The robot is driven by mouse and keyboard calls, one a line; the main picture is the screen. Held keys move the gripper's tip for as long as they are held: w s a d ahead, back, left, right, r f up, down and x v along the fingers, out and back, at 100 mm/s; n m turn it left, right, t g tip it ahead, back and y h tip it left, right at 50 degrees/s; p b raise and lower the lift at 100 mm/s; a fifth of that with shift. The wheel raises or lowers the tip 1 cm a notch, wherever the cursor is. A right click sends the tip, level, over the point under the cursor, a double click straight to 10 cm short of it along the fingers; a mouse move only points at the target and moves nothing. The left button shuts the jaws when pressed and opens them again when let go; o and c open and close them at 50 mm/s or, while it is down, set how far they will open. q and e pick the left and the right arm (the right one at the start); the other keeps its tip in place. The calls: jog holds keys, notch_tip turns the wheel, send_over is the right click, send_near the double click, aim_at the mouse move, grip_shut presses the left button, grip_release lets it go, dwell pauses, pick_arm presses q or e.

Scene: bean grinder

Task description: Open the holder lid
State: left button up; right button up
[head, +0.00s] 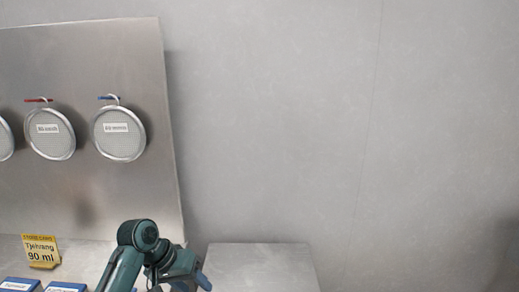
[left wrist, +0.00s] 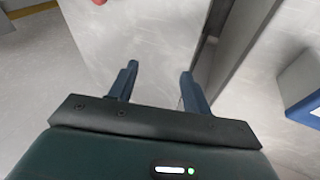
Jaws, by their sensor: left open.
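I cannot make out a holder or its lid in either view. My left gripper (left wrist: 159,70) shows in the left wrist view with its two dark blue fingers apart. The gap between the fingers is empty, with a pale grey marbled surface behind it. In the head view my dark green left arm comes in at the bottom, left of centre, and its hand is partly cut off by the lower edge. My right gripper is in neither view.
A steel panel (head: 95,185) at the left carries hanging round mesh strainers (head: 119,134). A yellow "90 ml" sign (head: 41,251) and blue-edged boxes (head: 18,285) are below. A grey block (head: 262,262) stands right of my arm. A blue-and-white box (left wrist: 302,90) is at the wrist view's right.

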pick_arm(q)
jog(key=s+a+f+y, duration=0.2)
jog(key=s+f, duration=0.7)
jog(key=s, duration=0.5)
jog(key=s+a+r+t+y, duration=0.1)
jog(key=s+a+y, duration=0.15)
jog(key=s, duration=1.35)
jog(key=w+d+f+m+t+h, duration=0.1)
jog(key=w+d+f+t+h, duration=0.2)
jog(key=w+d+f+t, duration=0.35)
jog(key=w+d+r+m+t+h+b, duration=0.3)
jog(key=w+r+m+h+b, duration=0.4)
jog(key=w+r+h+b, duration=0.3)
notch_tip(320, 180, down, 4)
jog(key=d+b, duration=0.1)
jog(key=b, duration=0.4)
jog(key=shift+y, duration=0.25)
jog(key=x, duration=0.6)
jog(key=p+x, duration=0.1)
jog(key=x, duration=0.5)
jog(key=shift+d+r, duration=0.15)
jog(key=shift+d, duration=0.35)
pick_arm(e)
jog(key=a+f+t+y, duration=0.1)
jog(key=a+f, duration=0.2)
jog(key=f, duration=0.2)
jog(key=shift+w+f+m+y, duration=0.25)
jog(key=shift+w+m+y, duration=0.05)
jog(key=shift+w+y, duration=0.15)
